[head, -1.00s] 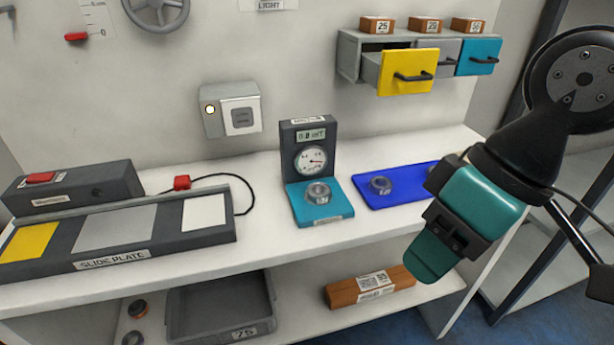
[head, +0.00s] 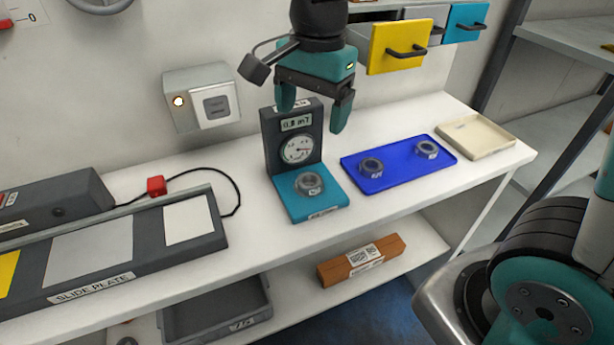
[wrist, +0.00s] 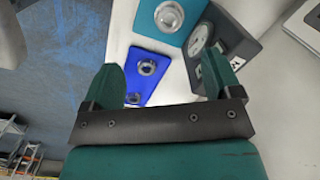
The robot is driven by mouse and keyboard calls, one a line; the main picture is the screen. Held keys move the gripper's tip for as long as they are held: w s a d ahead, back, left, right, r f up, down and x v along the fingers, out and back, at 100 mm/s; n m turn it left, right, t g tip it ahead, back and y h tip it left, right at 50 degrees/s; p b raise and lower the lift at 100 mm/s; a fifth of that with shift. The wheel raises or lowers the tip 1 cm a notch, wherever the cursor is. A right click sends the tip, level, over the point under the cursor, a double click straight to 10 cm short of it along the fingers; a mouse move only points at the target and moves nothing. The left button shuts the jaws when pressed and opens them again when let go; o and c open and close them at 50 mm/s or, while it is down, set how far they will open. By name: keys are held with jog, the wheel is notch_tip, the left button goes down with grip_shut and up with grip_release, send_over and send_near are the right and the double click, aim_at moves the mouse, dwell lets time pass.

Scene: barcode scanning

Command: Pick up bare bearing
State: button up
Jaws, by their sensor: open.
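A grey ring-shaped bearing (head: 309,184) sits on the teal base plate (head: 330,199) of the dial gauge (head: 297,148). Two more bearings, a left one (head: 371,167) and a right one (head: 427,149), lie on the blue tray (head: 400,176). Small labels show on them, too small to read; I cannot tell which is bare. My gripper (head: 313,112) is open and empty, pointing down above and in front of the gauge. In the wrist view, the blue tray (wrist: 152,88) with its bearings shows between the fingers, and the gauge bearing (wrist: 168,16) is farther up.
A cream tray (head: 476,137) stands at the shelf's right end. The slide plate (head: 92,284) fills the left. An open yellow drawer (head: 398,46) juts out above right. A brown box (head: 361,259) and a grey bin (head: 215,312) are on the lower shelf.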

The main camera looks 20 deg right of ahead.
jog(key=w+m, duration=0.3)
jog(key=m, duration=0.1)
send_over(309, 180)
jog(key=shift+h, duration=0.3)
jog(key=f, duration=1.2)
jog(key=shift+s+a+p, duration=0.15)
jog(key=shift+a+p, duration=0.05)
jog(key=shift+p, duration=0.2)
jog(key=shift+d+f+p, duration=0.15)
jog(key=shift+f+p, duration=0.1)
jog(key=shift+f, duration=1.1)
jog(key=shift+d+f+p, duration=0.1)
jog(key=shift+f+p, duration=0.1)
jog(key=shift+f, duration=1.15)
jog(key=c, duration=1.2)
jog(key=shift+o, duration=0.2)
jog(key=shift+r, duration=0.1)
